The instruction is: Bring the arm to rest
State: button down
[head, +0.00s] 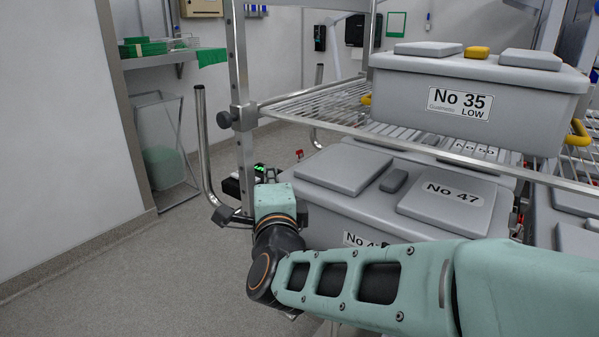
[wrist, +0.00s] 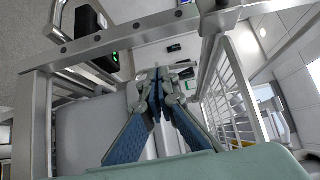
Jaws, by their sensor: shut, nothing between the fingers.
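My gripper (wrist: 160,76) shows in the wrist view with its blue-grey fingers brought together at the tips and nothing between them. It points along the rack, with a metal bar crossing the view close by. In the head view my teal arm (head: 350,283) reaches in from the lower right and bends at a dark joint in front of the rack. The fingers are not clearly seen there.
A wire-shelf rack (head: 243,110) stands close to my arm. A black device with green lights (head: 238,185) is near the post. Floor at left (head: 100,275) is clear.

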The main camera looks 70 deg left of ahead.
jog(key=s+d, duration=0.1)
jog(key=d, duration=0.6)
jog(key=shift+d, duration=0.35)
jog(key=shift+f, duration=0.1)
